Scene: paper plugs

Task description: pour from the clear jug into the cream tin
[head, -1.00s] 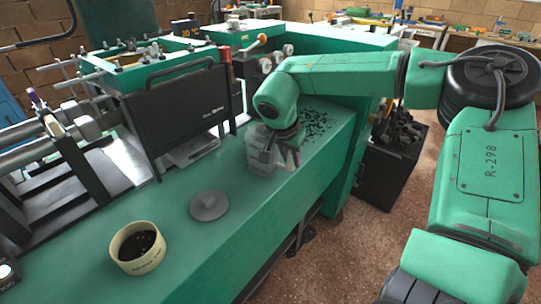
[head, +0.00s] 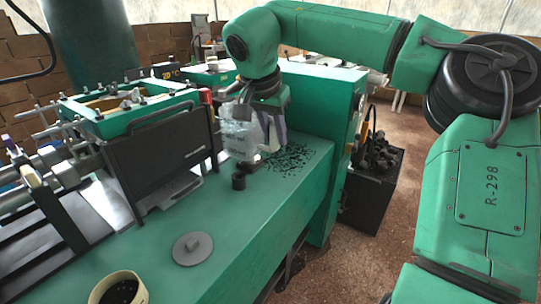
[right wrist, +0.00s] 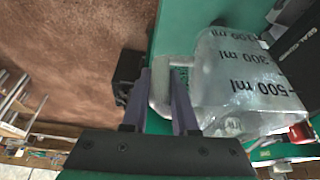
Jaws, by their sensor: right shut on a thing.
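The clear jug (head: 238,136) hangs above the green bench in the head view, roughly upright. My right gripper (head: 272,142) is shut on its handle. In the right wrist view the purple fingers of this gripper (right wrist: 164,80) stand either side of the handle, and the jug (right wrist: 235,80) shows black millilitre marks. I cannot tell what the jug holds. The cream tin (head: 98,289) stands open at the bottom edge of the head view, partly cut off, with dark stuff inside. It is well to the front left of the jug. My left gripper is not in view.
A grey knobbed disc (head: 192,249) lies between tin and jug. A dark panel (head: 163,150) rises at left. The bench (head: 215,215) is otherwise clear.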

